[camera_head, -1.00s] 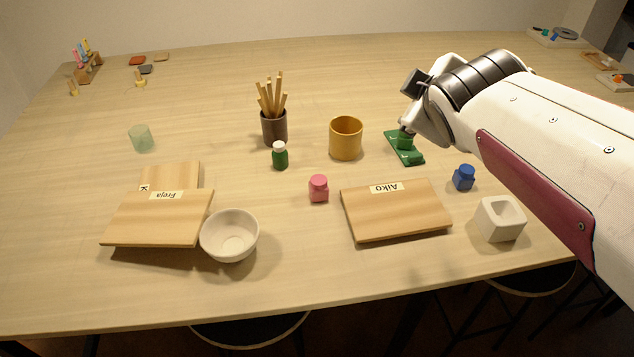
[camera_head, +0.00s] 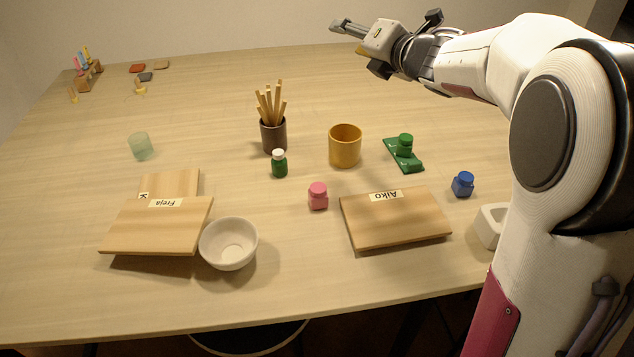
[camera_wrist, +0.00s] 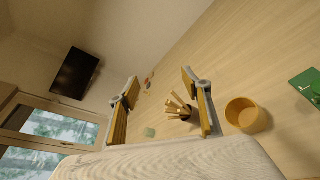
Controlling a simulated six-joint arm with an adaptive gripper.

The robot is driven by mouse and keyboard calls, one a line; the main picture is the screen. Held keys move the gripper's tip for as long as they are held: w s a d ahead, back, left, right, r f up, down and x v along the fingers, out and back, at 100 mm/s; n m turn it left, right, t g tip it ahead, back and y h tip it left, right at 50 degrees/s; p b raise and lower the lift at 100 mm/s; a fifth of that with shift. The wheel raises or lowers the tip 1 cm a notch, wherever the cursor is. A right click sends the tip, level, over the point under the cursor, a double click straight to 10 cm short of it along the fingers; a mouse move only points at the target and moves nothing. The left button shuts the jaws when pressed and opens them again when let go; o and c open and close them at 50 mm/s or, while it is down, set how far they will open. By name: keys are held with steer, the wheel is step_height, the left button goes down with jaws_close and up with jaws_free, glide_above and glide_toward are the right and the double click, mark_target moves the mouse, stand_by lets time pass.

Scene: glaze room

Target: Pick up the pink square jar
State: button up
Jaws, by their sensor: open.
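The pink square jar (camera_head: 318,196) stands upright on the table, left of the board labelled Aiko and in front of the yellow-orange cup. I cannot make it out in the wrist view. My gripper (camera_head: 346,38) is raised over the far part of the table, well away from the jar. In the wrist view my gripper (camera_wrist: 158,98) has its two fingers wide apart with nothing held between them.
Near the jar are the Aiko board (camera_head: 397,222), a green bottle (camera_head: 279,164), a white bowl (camera_head: 229,244), an orange cup (camera_head: 345,147) and a brown holder with sticks (camera_head: 273,136). A blue jar (camera_head: 463,184) and a green jar (camera_head: 405,146) stand further right.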

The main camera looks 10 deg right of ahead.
steer(key=w+a+f+n+g+y, duration=0.2)
steer(key=a+f+n+g+y, duration=0.15)
steer(key=f+n, duration=0.3)
steer(key=n+g+y, duration=0.5)
steer(key=n+g, duration=0.7)
steer(key=n, duration=0.5)
glide_toward(324, 185)
steer(key=shift+t, duration=0.25)
steer(key=x, duration=0.4)
steer(key=shift+w+f, duration=0.25)
steer(key=shift+f, duration=0.15)
steer(key=shift+s+d+f+n+g+y, duration=0.1)
steer(key=shift+s+f+n+g+y, duration=0.15)
steer(key=shift+s+g, duration=0.15)
steer(key=shift+x, duration=1.3)
